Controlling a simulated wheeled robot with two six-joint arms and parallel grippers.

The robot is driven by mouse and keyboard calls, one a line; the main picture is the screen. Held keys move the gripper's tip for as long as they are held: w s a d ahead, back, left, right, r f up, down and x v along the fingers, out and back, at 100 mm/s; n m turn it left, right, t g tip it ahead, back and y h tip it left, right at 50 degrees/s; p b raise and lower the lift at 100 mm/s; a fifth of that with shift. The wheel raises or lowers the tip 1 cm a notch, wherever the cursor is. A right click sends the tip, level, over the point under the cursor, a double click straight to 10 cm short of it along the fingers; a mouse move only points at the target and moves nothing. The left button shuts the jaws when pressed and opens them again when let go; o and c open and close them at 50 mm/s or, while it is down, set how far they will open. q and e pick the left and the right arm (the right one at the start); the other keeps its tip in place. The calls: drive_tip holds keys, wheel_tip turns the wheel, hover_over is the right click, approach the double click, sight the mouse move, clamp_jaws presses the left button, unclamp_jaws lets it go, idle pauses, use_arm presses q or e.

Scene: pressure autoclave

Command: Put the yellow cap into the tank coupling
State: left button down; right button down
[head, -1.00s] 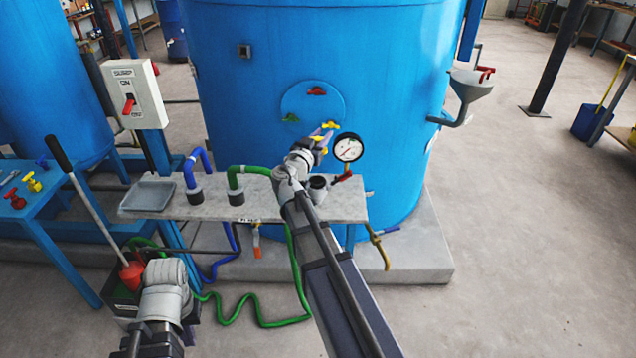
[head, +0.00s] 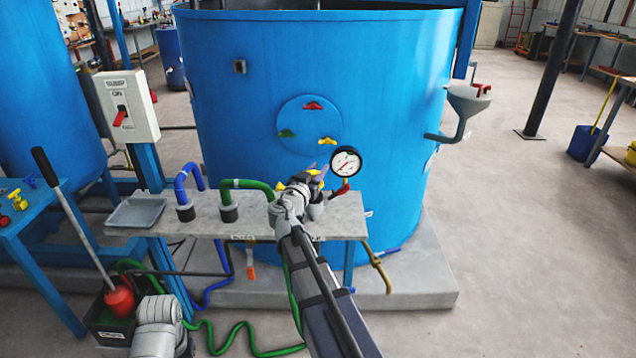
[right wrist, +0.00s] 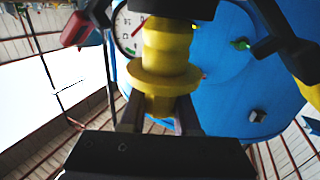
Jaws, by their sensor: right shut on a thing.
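The yellow cap (right wrist: 160,62) is between the fingers of my right gripper (right wrist: 160,115) in the right wrist view, with its wide flange just beyond the fingertips. In the head view the right gripper (head: 312,178) is over the tank coupling (head: 316,210), a short grey and dark socket on the shelf below the gauge. The cap's far end meets a dark part at the top edge of the wrist view. I cannot tell whether it is inside the coupling. In the head view the gripper mostly hides the cap and coupling. My left gripper is out of view.
The pressure gauge (head: 345,161) stands close to the right of the gripper. Blue (head: 188,185) and green (head: 245,188) hoses rise from the shelf (head: 262,222) on the left. The blue tank (head: 390,90) stands behind. A grey tray (head: 135,212) lies at the shelf's left end.

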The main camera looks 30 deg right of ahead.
drive_tip(key=shift+f+b, duration=1.05)
drive_tip(key=shift+f, duration=0.4)
drive_tip(key=shift+f, duration=0.25)
drive_tip(key=c, duration=0.6)
unclamp_jaws()
drive_tip(key=shift+c, duration=0.2)
